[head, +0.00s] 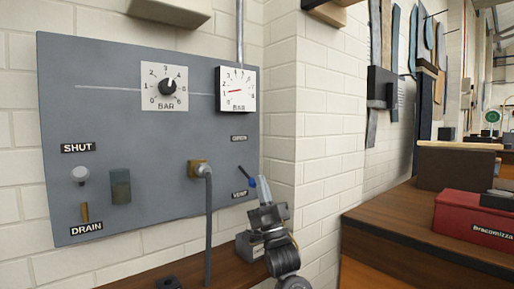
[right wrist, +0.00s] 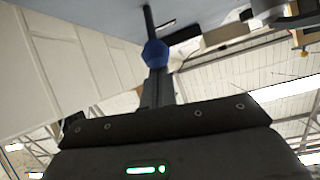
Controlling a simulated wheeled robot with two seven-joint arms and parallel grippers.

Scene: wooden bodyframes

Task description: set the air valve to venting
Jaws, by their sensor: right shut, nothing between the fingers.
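The air valve is a small lever with a blue knob (head: 252,182) at the lower right of the grey panel (head: 140,215). It slants down to the right, between the OPEN label (head: 239,138) above and the VENT label (head: 240,193) below; its exact setting is hard to tell. In the right wrist view the blue knob (right wrist: 155,53) sits on a dark stem at the fingertips. My right gripper (head: 264,181) is shut and empty, pointing up just right of the knob. I cannot tell whether it touches the knob. My left gripper is not in view.
The panel also carries a dial knob (head: 167,87), a pressure gauge (head: 237,90), a brass hose fitting (head: 198,169) and a SHUT/DRAIN valve (head: 80,175). A white brick corner (head: 287,120) stands close right of my gripper. A red box (head: 470,215) rests on the right bench.

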